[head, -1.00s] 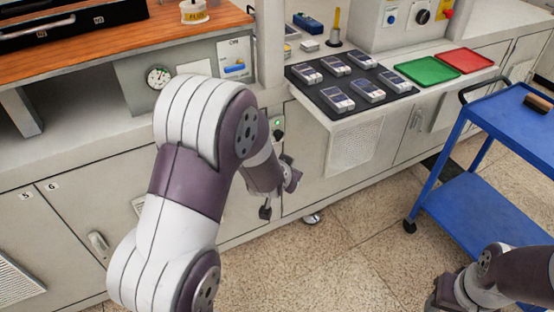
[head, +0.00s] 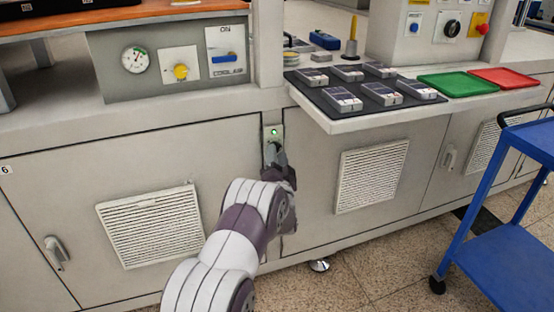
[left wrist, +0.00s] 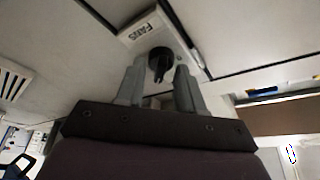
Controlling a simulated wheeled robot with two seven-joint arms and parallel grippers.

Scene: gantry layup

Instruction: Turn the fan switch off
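The fan switch plate (head: 273,131) is a narrow pale panel on the cabinet front, below the counter edge, with a green light lit. In the left wrist view the plate reads FANS (left wrist: 145,29) and carries a round black knob (left wrist: 160,62). My left gripper (head: 278,158) is at the plate in the head view and hides most of the knob. In the left wrist view my left gripper (left wrist: 157,76) is open, its two grey fingers apart with the knob between and just beyond their tips. I cannot tell whether they touch it. My right gripper is not in view.
A shelf with a dark mat (head: 325,98) of devices juts out at right. A blue cart (head: 510,250) stands at far right.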

